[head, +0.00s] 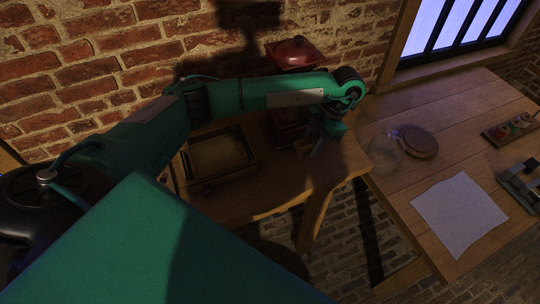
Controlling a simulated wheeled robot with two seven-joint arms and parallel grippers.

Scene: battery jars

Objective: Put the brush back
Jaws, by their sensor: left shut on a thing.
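My left arm reaches in from the left across the wooden side table (265,205). My left gripper (323,146) points down over the right part of this table, in shadow. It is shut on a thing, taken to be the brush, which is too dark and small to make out. I cannot tell whether that thing touches the table. A dark reddish box (287,128) stands just left of the gripper, partly hidden by my arm. My right gripper is not in view.
A shallow wooden tray (190,180) lies left on the side table. The right table holds a clear glass jar (385,152), round wooden lid (419,141), white sheet (459,214), rack of coloured pieces (513,127) and grey device (520,184).

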